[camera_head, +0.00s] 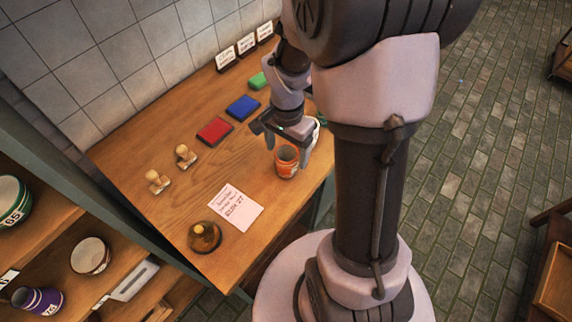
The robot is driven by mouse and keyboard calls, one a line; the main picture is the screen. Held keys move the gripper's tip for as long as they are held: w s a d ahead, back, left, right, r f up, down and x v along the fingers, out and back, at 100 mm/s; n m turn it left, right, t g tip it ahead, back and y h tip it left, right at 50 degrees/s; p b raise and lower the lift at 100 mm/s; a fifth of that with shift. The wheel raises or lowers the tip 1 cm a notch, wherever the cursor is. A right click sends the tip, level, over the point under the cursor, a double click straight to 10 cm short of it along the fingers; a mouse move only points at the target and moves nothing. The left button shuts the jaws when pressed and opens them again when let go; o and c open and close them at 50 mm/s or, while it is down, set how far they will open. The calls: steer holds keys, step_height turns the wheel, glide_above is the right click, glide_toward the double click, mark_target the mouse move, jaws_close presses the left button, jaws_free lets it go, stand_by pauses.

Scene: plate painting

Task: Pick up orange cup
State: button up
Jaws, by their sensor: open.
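The orange cup (287,168) stands upright on the wooden table, near its right edge. It has an orange side with a pale marking and a dark inside. My gripper (283,143) is right at the cup, pointing down. It is open, with one finger to the right of the cup and the other at its upper left. I cannot tell whether a finger touches the cup.
Red (215,130), blue (243,107) and green (259,81) pads lie behind the cup. Two stamps (158,181), a paper note (236,208) and a brown round object (204,237) are on the table (150,215). Shelves with pottery (90,255) stand at left.

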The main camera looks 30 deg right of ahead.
mark_target(287, 159)
step_height(287, 159, down, 4)
steer(key=shift+a+f+b, duration=0.1)
steer(key=shift+b, duration=0.55)
steer(key=c, duration=1.7)
steer(key=shift+r, duration=0.2)
